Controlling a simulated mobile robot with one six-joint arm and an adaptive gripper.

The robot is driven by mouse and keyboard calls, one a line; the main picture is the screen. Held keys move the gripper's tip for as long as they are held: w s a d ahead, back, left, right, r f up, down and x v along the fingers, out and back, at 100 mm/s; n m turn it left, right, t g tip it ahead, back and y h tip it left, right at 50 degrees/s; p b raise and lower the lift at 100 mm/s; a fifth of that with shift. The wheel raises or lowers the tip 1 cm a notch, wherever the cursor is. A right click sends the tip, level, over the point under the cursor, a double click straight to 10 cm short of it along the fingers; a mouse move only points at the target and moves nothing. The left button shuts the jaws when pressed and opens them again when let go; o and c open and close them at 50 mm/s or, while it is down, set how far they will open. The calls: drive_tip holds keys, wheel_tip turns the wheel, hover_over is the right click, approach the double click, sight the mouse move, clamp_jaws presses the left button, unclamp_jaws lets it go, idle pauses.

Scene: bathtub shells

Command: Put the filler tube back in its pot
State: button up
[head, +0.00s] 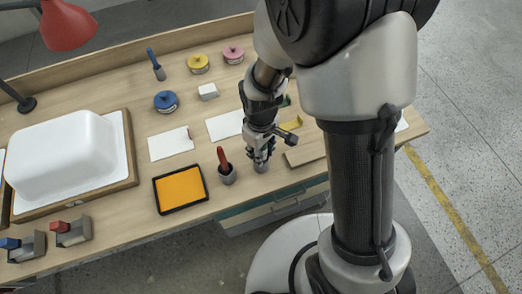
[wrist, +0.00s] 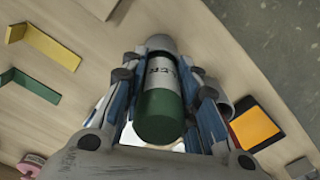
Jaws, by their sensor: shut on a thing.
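The filler tube (wrist: 160,112) is a green cylinder with a pale lettered band, seen in the wrist view. My gripper (wrist: 160,95) is shut on it, with a finger on each side. A grey rounded rim (wrist: 161,43) shows at the tube's far end. In the head view, my gripper (head: 260,155) points down over a small grey pot (head: 261,166) near the table's front edge. The tube is hidden there by my fingers. I cannot tell whether its end is inside the pot or just above it.
Left of my gripper stands another grey pot (head: 228,178) holding a red-handled tool (head: 222,157). Further left lies a black tray with an orange pad (head: 181,189). A yellow bracket (head: 291,123) and a wooden board (head: 305,150) lie to the right. A white tub shell (head: 62,155) sits far left.

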drive_tip(key=o, duration=0.6)
drive_tip(key=shift+f, duration=0.15)
drive_tip(key=o, duration=0.5)
drive_tip(key=shift+c, duration=0.2)
wheel_tip(320, 180, up, 13)
drive_tip(key=p, duration=0.4)
drive_tip(key=shift+f, duration=0.1)
drive_tip(key=s+d+r+m+t, duration=0.2)
drive_tip(key=s+d+r+m, duration=0.2)
drive_tip(key=r, duration=0.5)
drive_tip(key=s+d+r+m+t, duration=0.2)
drive_tip(key=s+d+r+m, duration=0.2)
drive_tip(key=s+d+r, duration=0.3)
drive_tip(key=shift+s+r+m+t, duration=0.3)
drive_tip(key=shift+s+r, duration=0.55)
drive_tip(key=shift+s, duration=0.45)
